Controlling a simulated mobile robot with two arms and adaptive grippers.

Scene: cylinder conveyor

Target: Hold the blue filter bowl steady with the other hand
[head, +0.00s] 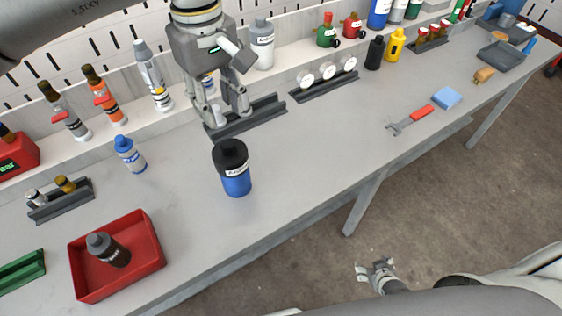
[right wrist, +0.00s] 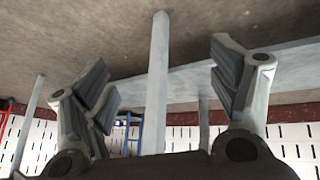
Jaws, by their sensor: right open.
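The blue filter bowl (head: 237,182) stands upright on the grey bench near its front edge, with a black cap (head: 230,153) on top and a white label. My left gripper (head: 229,118) points down at a dark rack (head: 262,115) behind the bowl, apart from it. Its fingers look spread; a small pale piece shows by the left finger, and I cannot tell whether they touch it. My right gripper (head: 376,270) is low over the floor in front of the bench, away from the bowl. In the right wrist view, its fingers (right wrist: 163,92) are wide apart and empty.
A red tray (head: 152,262) with a dark bottle stands front left of the bowl. A blue-capped bottle (head: 129,154) is behind left. A red-handled tool (head: 416,116) and blue sponge (head: 447,98) lie right. The bench (head: 310,150) right of the bowl is clear.

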